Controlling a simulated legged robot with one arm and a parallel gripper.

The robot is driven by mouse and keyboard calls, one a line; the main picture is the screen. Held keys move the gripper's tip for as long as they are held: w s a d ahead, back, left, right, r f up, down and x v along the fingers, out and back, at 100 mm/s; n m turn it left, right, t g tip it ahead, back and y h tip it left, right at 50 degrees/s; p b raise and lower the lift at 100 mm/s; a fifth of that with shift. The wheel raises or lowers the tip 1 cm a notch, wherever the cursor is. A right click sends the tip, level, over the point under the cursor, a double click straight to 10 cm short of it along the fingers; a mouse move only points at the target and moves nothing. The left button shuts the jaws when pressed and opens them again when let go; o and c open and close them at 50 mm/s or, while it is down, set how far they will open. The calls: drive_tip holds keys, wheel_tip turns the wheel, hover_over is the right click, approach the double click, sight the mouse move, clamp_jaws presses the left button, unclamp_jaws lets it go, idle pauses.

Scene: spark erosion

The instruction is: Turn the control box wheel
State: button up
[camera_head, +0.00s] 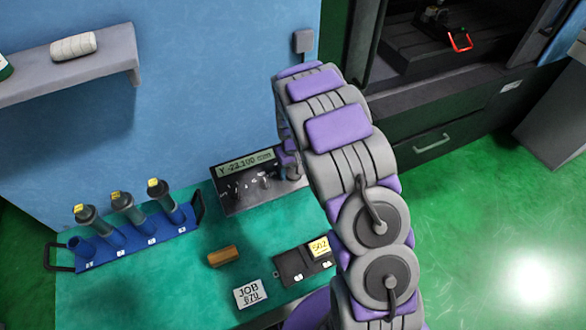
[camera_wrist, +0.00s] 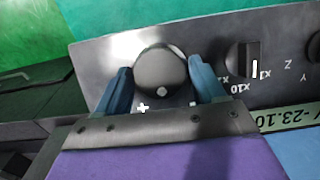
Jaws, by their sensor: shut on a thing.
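The control box (camera_head: 232,196) stands at the back right of the green bench in the head view. Its display reads Y -23.100 mm. In the wrist view, the dark round wheel (camera_wrist: 160,72) sits on the box's grey panel (camera_wrist: 212,38), with a light dot on its face and plus and minus marks near it. My gripper (camera_wrist: 157,73) has its two blue fingers on either side of the wheel, shut on it. In the head view my gripper is mostly hidden behind my arm at the box's right end.
A dark selector knob (camera_wrist: 243,62) sits beside the wheel. A machine drawer (camera_head: 430,143) is at right.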

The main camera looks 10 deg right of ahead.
drive_tip(key=shift+c, duration=1)
drive_tip(key=m+y+p, duration=0.1)
drive_tip(key=m+y, duration=0.1)
drive_tip(key=m, duration=0.3)
drive_tip(key=shift+d+r+p, duration=0.1)
drive_tip(key=shift+d+p, duration=0.05)
drive_tip(key=shift+p, duration=0.25)
drive_tip(key=m+y+p, duration=0.1)
drive_tip(key=m, duration=0.2)
drive_tip(key=shift+d+m+t, duration=0.1)
drive_tip(key=shift+m+t, duration=0.2)
drive_tip(key=m+y+p, duration=0.1)
drive_tip(key=m, duration=0.2)
drive_tip(key=shift+s+d+t, duration=0.1)
drive_tip(key=shift+s+t, duration=0.05)
drive_tip(key=shift+t, duration=0.25)
drive_tip(key=m, duration=0.2)
drive_tip(key=m+t+y, duration=0.1)
drive_tip(key=m, duration=0.1)
drive_tip(key=shift+s+m+t+p, duration=0.1)
drive_tip(key=shift+m+t+p, duration=0.2)
drive_tip(key=shift+m, duration=0.1)
drive_tip(key=shift+c, duration=0.2)
drive_tip(key=shift+s+d+f+m+t, duration=0.15)
drive_tip(key=shift+m+t, duration=0.25)
drive_tip(key=shift+m, duration=0.7)
drive_tip(key=shift+w+a+f+m+t, duration=0.1)
drive_tip(key=shift+m+t, duration=0.3)
drive_tip(key=shift+m, duration=0.7)
